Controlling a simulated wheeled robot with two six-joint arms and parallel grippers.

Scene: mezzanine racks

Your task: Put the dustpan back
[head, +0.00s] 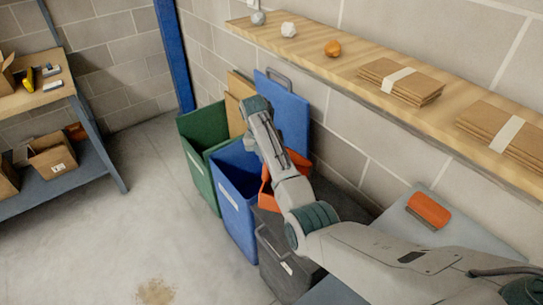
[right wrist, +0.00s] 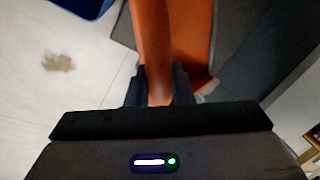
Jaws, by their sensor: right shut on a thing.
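The orange dustpan (head: 266,190) shows in pieces behind my right arm in the head view, over the blue and dark grey bins. In the right wrist view, my right gripper (right wrist: 160,85) is shut on its orange handle (right wrist: 150,35), with the flat pan beside it. The arm hides this gripper in the head view. An orange brush (head: 429,209) lies on a grey surface (head: 462,228) at the right. My left gripper is not in view.
Green (head: 196,160), blue (head: 236,208) and dark grey (head: 283,262) bins stand in a row by the wall. A wooden shelf (head: 400,103) above them holds cardboard stacks and small objects. A rack (head: 92,150) stands at left. The floor between is clear, with a brown stain (head: 155,291).

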